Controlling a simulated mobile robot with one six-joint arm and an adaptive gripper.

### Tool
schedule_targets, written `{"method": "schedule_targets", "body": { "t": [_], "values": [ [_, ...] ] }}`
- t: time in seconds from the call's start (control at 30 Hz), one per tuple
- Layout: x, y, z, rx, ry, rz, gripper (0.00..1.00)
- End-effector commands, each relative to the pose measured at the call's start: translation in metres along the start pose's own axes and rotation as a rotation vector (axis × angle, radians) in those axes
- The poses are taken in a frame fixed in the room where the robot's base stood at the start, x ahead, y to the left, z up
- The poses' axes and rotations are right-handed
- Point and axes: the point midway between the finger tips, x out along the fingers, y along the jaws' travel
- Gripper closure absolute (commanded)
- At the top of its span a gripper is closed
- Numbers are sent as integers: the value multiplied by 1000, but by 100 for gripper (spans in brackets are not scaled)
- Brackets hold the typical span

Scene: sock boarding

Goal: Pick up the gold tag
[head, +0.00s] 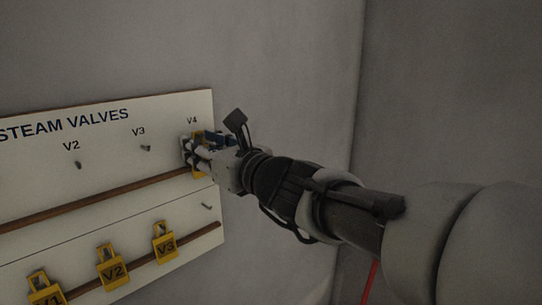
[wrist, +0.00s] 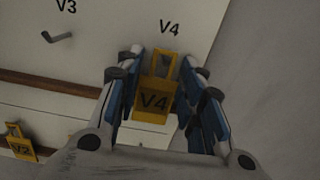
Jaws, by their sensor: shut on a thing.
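The gold tag marked V4 (wrist: 153,102) is between the two fingers of my gripper (wrist: 160,92), which is shut on it. Its open frame top points up toward the V4 label on the board. In the head view, my gripper (head: 197,153) is at the right end of the steam valves board (head: 110,185), just below the V4 label. A little of the gold tag shows between the fingers there. I cannot tell whether the tag touches a hook behind it.
A bare hook (head: 207,206) is at that row's right end. Upper hooks under V2 (head: 79,165) and V3 (head: 146,148) are bare. A grey wall corner stands right.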

Motion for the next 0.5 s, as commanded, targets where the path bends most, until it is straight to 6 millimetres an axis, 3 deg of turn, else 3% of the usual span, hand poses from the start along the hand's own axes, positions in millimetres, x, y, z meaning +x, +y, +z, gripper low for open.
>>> {"method": "schedule_targets", "body": {
  "t": [0.5],
  "values": [
    [-10, 0, 11, -2, -2, -1, 74]
  ]
}}
